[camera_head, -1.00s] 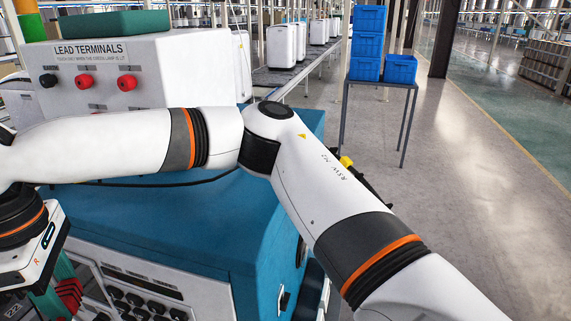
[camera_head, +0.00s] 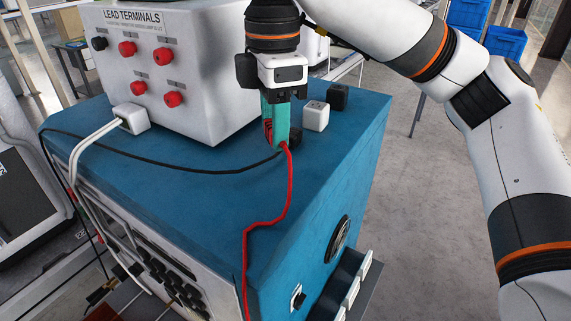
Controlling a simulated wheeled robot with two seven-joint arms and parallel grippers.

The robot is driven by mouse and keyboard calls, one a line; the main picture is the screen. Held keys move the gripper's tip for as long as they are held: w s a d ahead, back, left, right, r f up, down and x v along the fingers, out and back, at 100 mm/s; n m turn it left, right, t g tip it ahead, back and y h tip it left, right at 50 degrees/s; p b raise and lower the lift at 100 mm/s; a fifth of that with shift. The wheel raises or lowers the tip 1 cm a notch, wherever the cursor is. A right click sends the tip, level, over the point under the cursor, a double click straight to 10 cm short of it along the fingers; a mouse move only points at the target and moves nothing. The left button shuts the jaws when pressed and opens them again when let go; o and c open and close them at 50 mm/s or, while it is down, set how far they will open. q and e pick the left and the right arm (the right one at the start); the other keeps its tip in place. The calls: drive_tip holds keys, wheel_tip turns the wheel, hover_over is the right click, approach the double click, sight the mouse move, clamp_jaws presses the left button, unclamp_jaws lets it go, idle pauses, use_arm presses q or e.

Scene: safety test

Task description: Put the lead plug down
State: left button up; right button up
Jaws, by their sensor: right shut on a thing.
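My right gripper (camera_head: 276,142), with teal fingers, points down over the blue cabinet top (camera_head: 200,185). It is shut on the lead plug, which is mostly hidden between the fingers. A red lead (camera_head: 289,190) runs from the fingertips down across the cabinet top and over its front edge. The fingertips are close to the top; I cannot tell whether the plug touches it. My left gripper is not in view.
The lead terminals box (camera_head: 180,65) with red and black sockets stands left of my gripper. A white block (camera_head: 316,116) and black blocks (camera_head: 338,97) stand right of it. A black cable (camera_head: 180,168) crosses the cabinet top. The top's front right is mostly clear.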

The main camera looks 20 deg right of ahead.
sight(276, 181)
drive_tip(key=shift+a+f, duration=0.1)
drive_tip(key=shift+f, duration=0.8)
drive_tip(key=shift+w+f, duration=0.1)
drive_tip(key=shift+f, duration=0.6)
wheel_tip(276, 181, down, 3)
drive_tip(key=shift+f+p, duration=0.1)
drive_tip(key=shift+p, duration=0.3)
drive_tip(key=shift+f, duration=0.4)
drive_tip(key=shift+f, duration=0.2)
